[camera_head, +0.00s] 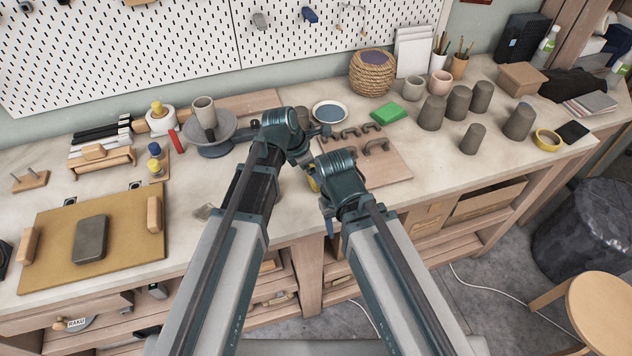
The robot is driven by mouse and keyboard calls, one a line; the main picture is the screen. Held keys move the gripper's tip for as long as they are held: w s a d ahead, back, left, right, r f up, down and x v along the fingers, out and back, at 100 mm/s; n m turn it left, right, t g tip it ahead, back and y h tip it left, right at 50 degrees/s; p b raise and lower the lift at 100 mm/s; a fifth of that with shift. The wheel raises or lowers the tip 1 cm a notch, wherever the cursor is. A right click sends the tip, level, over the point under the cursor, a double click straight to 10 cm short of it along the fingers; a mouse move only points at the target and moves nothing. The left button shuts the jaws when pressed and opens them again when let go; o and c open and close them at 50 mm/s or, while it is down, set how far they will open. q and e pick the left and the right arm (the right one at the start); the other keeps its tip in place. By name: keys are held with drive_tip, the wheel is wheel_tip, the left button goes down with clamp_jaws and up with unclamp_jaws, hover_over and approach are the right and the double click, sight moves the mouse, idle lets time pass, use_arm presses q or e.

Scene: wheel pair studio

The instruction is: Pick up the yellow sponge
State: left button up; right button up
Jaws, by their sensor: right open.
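A small yellow patch (313,183) shows just left of my right wrist, near the table's front edge. It may be the yellow sponge, but my arm hides most of it and I cannot tell its shape. My right gripper (328,216) is open and close beside this patch, mostly covered by its own wrist. I cannot tell whether it touches the patch.
A wooden board (385,165) with dark handle-shaped pieces lies right of my right wrist. A green block (389,113) lies behind it. Several dark cups (458,102) and a yellow tape roll (548,139) stand at the right.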

use_arm(q)
drive_tip(key=shift+r, duration=0.1)
drive_tip(key=shift+c, duration=0.3)
drive_tip(key=c, duration=0.9)
use_arm(e)
drive_tip(key=shift+r, duration=0.1)
